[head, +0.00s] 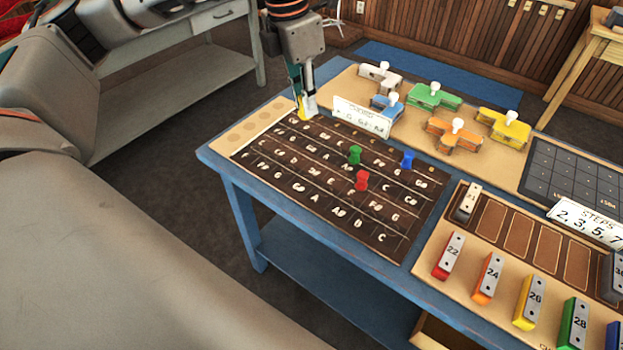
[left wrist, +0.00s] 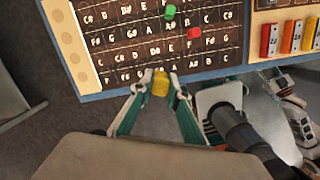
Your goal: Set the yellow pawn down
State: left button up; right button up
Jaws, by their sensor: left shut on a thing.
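The yellow pawn (head: 302,113) is held between the fingertips of my left gripper (head: 306,106), at the far left corner of the dark fretboard-style board (head: 318,210) in the head view. In the left wrist view the yellow pawn (left wrist: 160,83) sits between the two fingers and overlaps the board's near edge, so it appears raised above the board. A green pawn (head: 355,155), a red pawn (head: 362,181) and a blue pawn (head: 407,160) stand on the board. What looks like my right gripper (left wrist: 293,118) shows at the right of the left wrist view; its fingers are unclear.
A white sign (head: 362,117) stands behind the board. Colored blocks with white knobs, such as the green one (head: 434,96), stand beyond it. Numbered bars, including a red one (head: 448,256), lie to the right. A wooden strip with round marks (head: 250,126) borders the board.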

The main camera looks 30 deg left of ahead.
pick_arm(q)
jog(key=b, duration=0.2)
send_over(308, 179)
jog(key=f, duration=1.4)
jog(key=shift+s+a+f, duration=0.1)
jog(key=shift+s+f, duration=0.15)
jog(key=shift+f, duration=2.55)
jog(key=shift+f, duration=0.2)
jog(key=o, duration=0.8)
jog(key=shift+o, duration=0.2)
jog(key=shift+r, duration=0.15)
